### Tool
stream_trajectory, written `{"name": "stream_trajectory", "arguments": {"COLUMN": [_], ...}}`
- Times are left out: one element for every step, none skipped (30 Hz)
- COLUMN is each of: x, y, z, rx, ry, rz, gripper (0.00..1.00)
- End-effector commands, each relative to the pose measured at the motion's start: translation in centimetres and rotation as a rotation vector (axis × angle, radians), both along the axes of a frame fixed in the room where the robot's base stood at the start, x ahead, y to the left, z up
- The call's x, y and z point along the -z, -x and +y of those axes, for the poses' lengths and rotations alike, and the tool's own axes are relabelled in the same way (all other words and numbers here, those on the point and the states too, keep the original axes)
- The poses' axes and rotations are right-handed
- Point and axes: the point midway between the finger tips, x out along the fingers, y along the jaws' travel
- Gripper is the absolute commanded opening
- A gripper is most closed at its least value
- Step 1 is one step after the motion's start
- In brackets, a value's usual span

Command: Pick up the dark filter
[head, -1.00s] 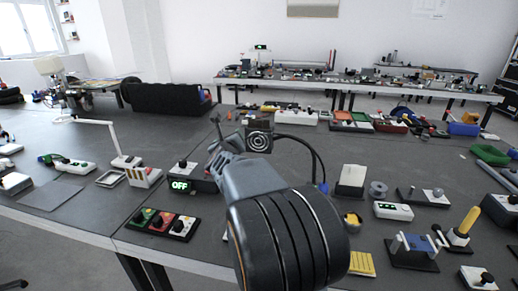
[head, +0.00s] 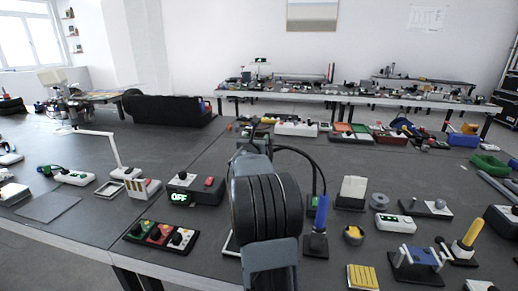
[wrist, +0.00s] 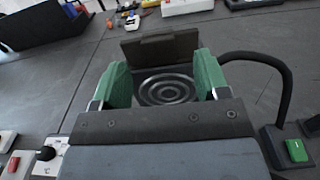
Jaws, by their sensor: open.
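In the wrist view my gripper (wrist: 165,85) is open, with its two green fingers apart. A dark ringed disc (wrist: 165,92) shows in the gap between them, its lower edge cut off by my gripper body. A dark flat panel (wrist: 160,48) stands just beyond the fingertips and the disc. I cannot tell for sure which of these is the dark filter, nor whether a finger touches either one. In the head view my gripper (head: 250,142) is mostly hidden behind my own wrist, which also covers the ringed disc and panel.
A black cable (wrist: 275,65) arches close to the right finger. A box with a green switch (wrist: 297,150) lies at the right. In the head view the OFF display box (head: 194,190) stands left of my arm and a blue-handled device (head: 320,215) stands right of it.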

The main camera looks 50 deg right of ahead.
Motion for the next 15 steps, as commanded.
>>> {"name": "stream_trajectory", "arguments": {"x": [-0.2,-0.2,-0.2,-0.3,-0.3,-0.4,-0.3,-0.3,-0.3,-0.2,-0.3,-0.2,-0.2,-0.2,-0.1], "y": [-0.3,-0.5,-0.8,-1.1,-1.3,-1.6,-1.8,-2.0,-2.2,-2.3,-2.4,-2.5,-2.6,-2.6,-2.7], "z": [-0.5,-0.8,-1.3,-1.7,-2.0,-2.5,-2.8,-3.0,-3.4,-3.6,-3.7,-3.9,-4.0,-4.0,-4.1], "rx": [0.001,0.001,0.001,0.001,0.001,0.001,0.001,0.0,0.0,-0.001,-0.001,-0.002,-0.002,-0.002,-0.002], "ry": [-0.001,-0.002,-0.002,-0.002,-0.002,-0.001,-0.001,-0.001,-0.001,-0.001,-0.001,0.0,-0.001,-0.001,-0.001], "rz": [0.001,0.001,0.001,0.001,0.0,0.0,0.0,0.0,0.001,0.001,0.001,0.0,0.001,0.001,0.001], "gripper": [0.68,0.68,0.68,0.68,0.68,0.68,0.68,0.68,0.68,0.68,0.68,0.68,0.68,0.68,0.68]}}
